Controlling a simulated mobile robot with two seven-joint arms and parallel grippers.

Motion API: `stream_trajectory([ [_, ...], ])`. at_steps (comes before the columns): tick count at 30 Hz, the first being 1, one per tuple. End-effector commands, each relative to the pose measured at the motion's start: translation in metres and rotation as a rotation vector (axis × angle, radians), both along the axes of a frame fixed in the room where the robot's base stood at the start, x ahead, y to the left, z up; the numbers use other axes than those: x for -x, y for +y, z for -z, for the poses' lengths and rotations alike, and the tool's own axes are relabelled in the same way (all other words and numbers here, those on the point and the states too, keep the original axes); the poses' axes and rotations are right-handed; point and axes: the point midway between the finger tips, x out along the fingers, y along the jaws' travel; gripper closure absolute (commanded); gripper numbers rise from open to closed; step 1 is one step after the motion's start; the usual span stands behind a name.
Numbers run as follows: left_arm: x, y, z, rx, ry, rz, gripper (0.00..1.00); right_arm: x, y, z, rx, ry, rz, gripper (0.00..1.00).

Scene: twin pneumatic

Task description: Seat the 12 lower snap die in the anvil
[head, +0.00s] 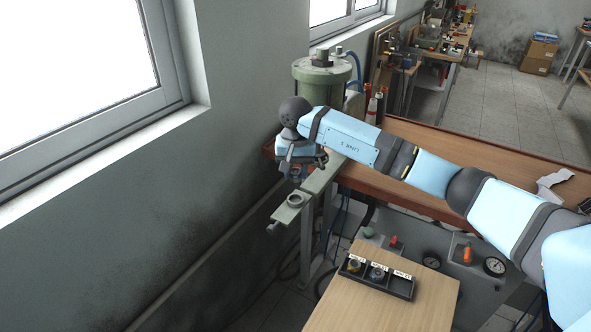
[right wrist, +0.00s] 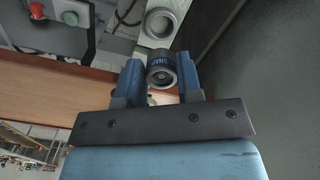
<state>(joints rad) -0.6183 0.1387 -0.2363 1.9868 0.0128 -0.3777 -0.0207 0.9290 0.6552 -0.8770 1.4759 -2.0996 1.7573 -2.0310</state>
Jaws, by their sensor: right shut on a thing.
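My right gripper (right wrist: 160,80) is shut on a dark cylindrical snap die, the lower snap die (right wrist: 161,69), with a pale ring face and blue "SNAP" lettering. Its number cannot be read. The anvil (right wrist: 162,22) is a round metal socket on a pale green arm, beyond the die in the right wrist view. In the head view the anvil (head: 295,199) is at the near end of the press arm, and my right gripper (head: 298,172) is just behind and above it. The die looks apart from the anvil; the exact gap cannot be told. My left gripper is not in view.
A black labelled tray (head: 377,280) sits on a wooden board (head: 385,312); two compartments hold dies and the right one looks empty. The green press cylinder (head: 322,76) stands behind my gripper. The grey wall (head: 225,170) is close on the left.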

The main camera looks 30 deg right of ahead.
Motion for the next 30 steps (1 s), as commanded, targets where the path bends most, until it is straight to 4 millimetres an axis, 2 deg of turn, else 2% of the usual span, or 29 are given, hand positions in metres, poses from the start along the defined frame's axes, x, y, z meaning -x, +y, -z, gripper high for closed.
stream_trajectory([
  [5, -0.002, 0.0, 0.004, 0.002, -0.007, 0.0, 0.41, 0.0, 0.0, 0.002, 0.001, -0.002, -0.001, 0.95],
  [21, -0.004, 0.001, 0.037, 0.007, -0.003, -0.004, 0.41, 0.0, 0.0, 0.051, -0.001, 0.0, -0.001, 0.95],
  [30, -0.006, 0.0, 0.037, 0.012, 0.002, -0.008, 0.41, 0.0, 0.0, 0.058, -0.001, 0.0, -0.001, 0.95],
])
